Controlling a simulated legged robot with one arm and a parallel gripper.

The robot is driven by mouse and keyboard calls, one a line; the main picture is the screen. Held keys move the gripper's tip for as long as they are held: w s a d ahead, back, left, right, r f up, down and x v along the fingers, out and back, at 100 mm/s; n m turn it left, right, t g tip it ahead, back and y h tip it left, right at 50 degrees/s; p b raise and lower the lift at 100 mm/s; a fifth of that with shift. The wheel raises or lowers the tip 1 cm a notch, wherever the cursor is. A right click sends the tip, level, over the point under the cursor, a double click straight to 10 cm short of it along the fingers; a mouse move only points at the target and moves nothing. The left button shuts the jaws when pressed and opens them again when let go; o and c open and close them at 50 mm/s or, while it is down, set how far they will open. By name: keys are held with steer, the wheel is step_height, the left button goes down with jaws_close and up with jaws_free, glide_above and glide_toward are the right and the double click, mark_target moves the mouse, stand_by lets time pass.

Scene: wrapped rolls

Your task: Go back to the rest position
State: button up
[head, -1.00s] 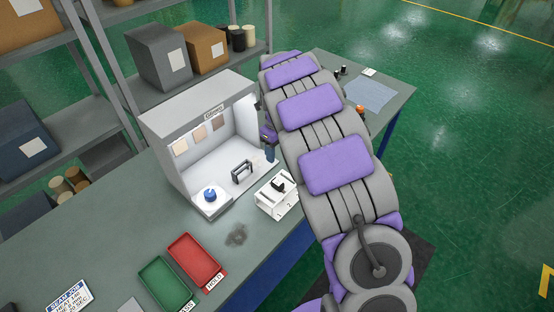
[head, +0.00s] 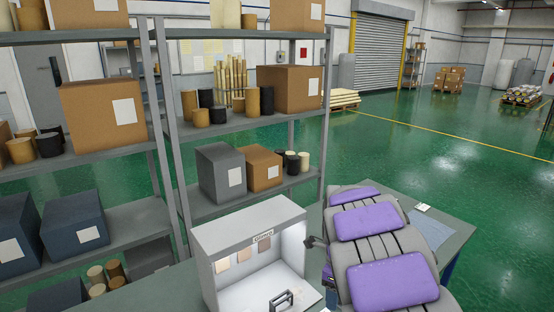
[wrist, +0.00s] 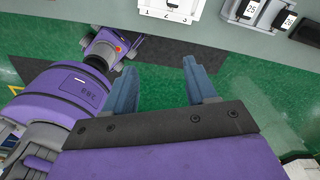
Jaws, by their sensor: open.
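My gripper (wrist: 162,88) shows in the wrist view with its two blue-grey fingers apart. Nothing is between them, and green floor shows behind. In the head view my purple and grey arm reaches over the table at the lower right; the fingers are not clearly seen there. A white block numbered 1, 2, 3 (wrist: 170,9) is at the top of the wrist view, beyond and apart from the fingertips. No wrapped roll is in the gripper.
An open-fronted, lit booth (head: 226,236) stands on the table (head: 455,236), left of my arm, with a black-handled item (head: 282,300) inside. Shelves (head: 240,128) with boxes and rolls rise behind. Open green floor (head: 440,160) lies to the right.

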steer(key=s+a+n+g+b, duration=0.1)
steer(key=s+n+b, duration=0.2)
steer(key=s+n, duration=2.1)
steer(key=s, duration=1.2)
steer(key=shift+a+r+g+b, duration=0.25)
steer(key=shift+a+g+b, duration=0.05)
steer(key=shift+a+b, duration=0.1)
